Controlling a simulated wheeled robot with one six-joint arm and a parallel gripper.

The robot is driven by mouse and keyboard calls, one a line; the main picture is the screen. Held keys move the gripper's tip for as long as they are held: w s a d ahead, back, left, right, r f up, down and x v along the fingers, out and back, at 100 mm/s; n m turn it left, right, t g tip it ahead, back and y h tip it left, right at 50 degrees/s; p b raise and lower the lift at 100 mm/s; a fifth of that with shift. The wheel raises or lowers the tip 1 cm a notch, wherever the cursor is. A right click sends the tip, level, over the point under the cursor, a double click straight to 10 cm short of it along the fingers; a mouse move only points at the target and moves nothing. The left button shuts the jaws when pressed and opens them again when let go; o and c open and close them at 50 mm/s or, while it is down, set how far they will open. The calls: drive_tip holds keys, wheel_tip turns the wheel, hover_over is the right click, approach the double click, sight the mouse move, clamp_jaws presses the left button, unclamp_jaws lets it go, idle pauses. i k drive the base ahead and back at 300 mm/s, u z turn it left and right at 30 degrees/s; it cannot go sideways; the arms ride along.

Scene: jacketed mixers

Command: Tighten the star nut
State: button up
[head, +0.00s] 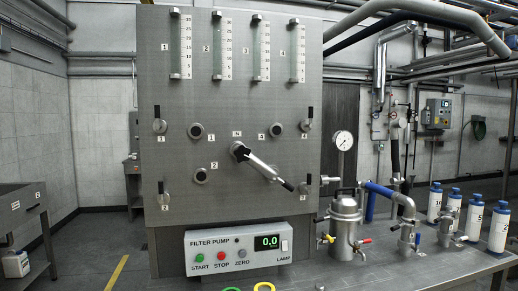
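No star nut can be made out clearly at this size. A steel filter housing (345,222) with a lid and clamp-like top stands upright on the steel bench, right of the panel. Small coloured valve handles sit around it, and whether any fitting there is a star nut I cannot tell. A large lever (262,165) with a dark grip slants down to the right from the panel's "IN" port. My gripper is not in view.
The grey panel (225,95) carries several flow tubes, ports and small levers. Below it is the filter pump box (238,250), display 0.0. A pressure gauge (343,140), pipe stub (407,210) and several numbered bottles (499,228) stand right. Floor is open at left.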

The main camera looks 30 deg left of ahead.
sight(242, 154)
drive_tip(key=i, duration=0.9)
drive_tip(key=u, duration=1.95)
